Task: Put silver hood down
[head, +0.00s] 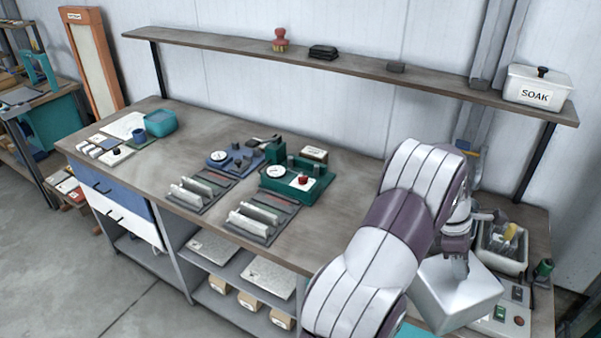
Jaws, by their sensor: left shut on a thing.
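The silver hood (455,297) is a pale, boxy metal cover at the lower right of the head view. My left gripper (459,272) is shut on the top of the hood, and my arm covers part of its left side. The hood hangs slightly tilted over the right end of the bench, in front of a panel with buttons (512,318). I cannot tell whether its lower edge touches anything. My right gripper is not in view.
A white bin with tools (502,248) and a green-topped item (543,268) stand close behind the hood. Green and blue devices (296,180) and slotted racks (262,218) occupy the middle of the bench (345,215). A shelf (430,75) with a SOAK box (536,90) runs above.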

